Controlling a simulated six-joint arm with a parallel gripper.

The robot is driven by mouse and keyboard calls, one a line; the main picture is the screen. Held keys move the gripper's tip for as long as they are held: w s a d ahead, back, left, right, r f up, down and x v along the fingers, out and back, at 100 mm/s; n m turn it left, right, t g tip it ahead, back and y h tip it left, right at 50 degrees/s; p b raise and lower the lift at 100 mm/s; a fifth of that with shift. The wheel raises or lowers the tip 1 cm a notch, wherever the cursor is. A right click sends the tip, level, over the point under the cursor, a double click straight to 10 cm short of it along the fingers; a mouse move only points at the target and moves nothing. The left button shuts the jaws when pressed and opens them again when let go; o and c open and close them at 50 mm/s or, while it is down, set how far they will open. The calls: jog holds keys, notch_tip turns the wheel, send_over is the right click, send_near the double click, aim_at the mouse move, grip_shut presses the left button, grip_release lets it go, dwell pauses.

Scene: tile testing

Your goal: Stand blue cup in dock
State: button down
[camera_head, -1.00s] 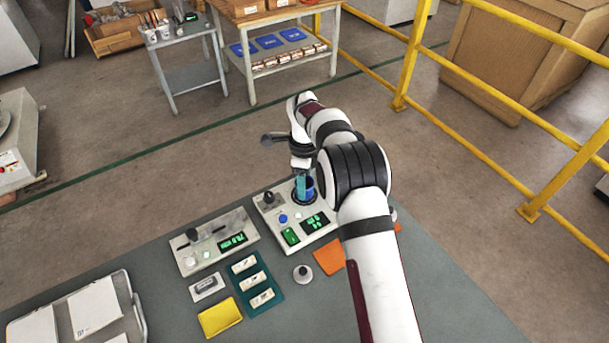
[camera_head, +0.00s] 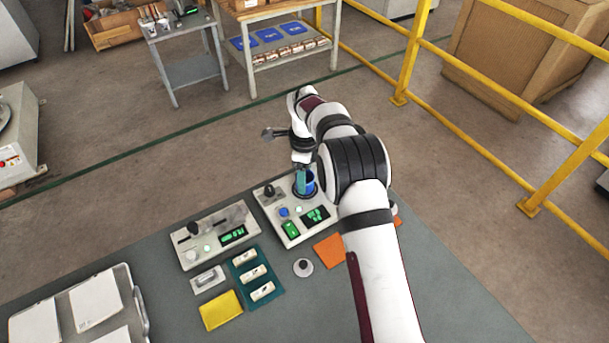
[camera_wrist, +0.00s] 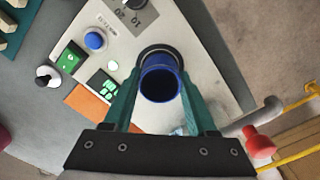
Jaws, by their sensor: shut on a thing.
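The blue cup (camera_wrist: 161,84) is between the teal fingers of my gripper (camera_wrist: 157,95) in the wrist view, with its dark open mouth facing the camera. The cup also shows in the head view (camera_head: 309,184), beside the gripper (camera_head: 301,181). My gripper is shut on it. The cup is over the dark round dock (camera_wrist: 150,52) at the end of a light panel device (camera_wrist: 190,50). The cup's lower end is hidden, so I cannot tell whether it rests on the dock's floor. It looks roughly upright.
The device has a blue button (camera_wrist: 95,40), a green switch (camera_wrist: 70,57) and a lit display. A second panel device (camera_head: 214,238), a teal tray (camera_head: 243,260), a yellow pad (camera_head: 221,309) and an orange pad (camera_head: 329,249) lie nearby. The grey table (camera_head: 440,290) is clear at right.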

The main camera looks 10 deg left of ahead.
jog(key=shift+f, duration=0.1)
jog(key=shift+c, duration=0.6)
grip_release()
jog(key=shift+o, duration=0.6)
jog(key=shift+r, duration=3)
